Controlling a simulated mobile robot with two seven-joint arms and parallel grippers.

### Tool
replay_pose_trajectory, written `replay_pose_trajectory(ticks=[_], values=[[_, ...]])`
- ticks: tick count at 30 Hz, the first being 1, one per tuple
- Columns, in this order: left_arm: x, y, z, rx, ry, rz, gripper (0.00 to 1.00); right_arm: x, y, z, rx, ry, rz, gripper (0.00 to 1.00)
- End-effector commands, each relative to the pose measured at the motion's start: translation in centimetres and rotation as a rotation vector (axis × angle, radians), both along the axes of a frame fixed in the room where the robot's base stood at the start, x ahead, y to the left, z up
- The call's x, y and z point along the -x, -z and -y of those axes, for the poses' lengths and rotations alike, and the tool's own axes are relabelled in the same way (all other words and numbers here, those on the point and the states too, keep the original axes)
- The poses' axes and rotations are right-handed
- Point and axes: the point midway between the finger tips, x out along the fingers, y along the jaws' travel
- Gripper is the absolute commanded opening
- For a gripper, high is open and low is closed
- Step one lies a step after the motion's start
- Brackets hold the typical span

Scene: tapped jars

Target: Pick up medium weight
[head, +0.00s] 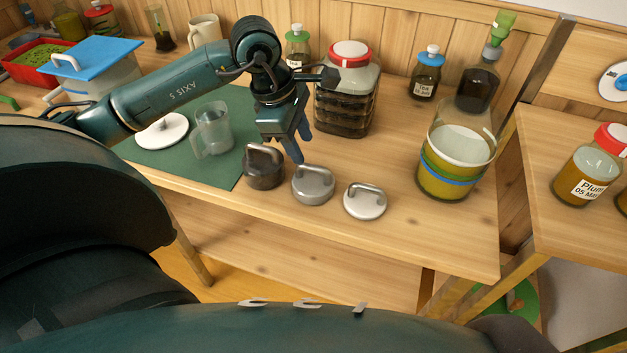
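Three handled weights stand in a row near the front of the wooden table: a dark one (265,173) at left, a mid-grey one (313,188) in the middle, and a pale, flatter one (365,205) at right. The middle grey one looks medium in size and has an arched handle on top. My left gripper (302,150) points down just behind the dark and grey weights. Its two blue fingers look apart, with nothing between them. Its fingertips are close to the grey weight's handle; whether they touch it I cannot tell. My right gripper is not in view.
A red-lidded jar (346,105) stands behind the gripper. A glass pot with green and blue bands (453,183) stands at right. A clear mug (213,135) and white lid (162,130) lie on the green mat (190,172). Table in front of the weights is clear.

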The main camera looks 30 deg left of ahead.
Motion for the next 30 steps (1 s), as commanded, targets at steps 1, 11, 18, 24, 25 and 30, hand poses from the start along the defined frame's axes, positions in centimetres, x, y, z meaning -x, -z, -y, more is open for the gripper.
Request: replay_pose_trajectory(ticks=[1,11,18,24,25,30], values=[[0.0,0.3,0.1,0.001,0.001,-0.002,0.39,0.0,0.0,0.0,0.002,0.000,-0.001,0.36],[-0.5,4.3,1.6,0.003,-0.001,-0.003,0.39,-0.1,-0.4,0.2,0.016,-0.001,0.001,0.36],[-0.7,5.2,1.7,0.001,0.000,0.000,0.39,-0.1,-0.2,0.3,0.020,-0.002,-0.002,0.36],[-0.7,5.2,1.7,0.001,-0.001,-0.001,0.31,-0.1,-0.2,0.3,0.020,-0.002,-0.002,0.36],[-0.7,5.2,1.7,0.001,-0.001,-0.001,0.29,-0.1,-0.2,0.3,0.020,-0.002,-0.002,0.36],[-0.7,5.1,1.7,0.002,-0.001,0.000,0.15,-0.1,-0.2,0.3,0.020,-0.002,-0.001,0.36]])
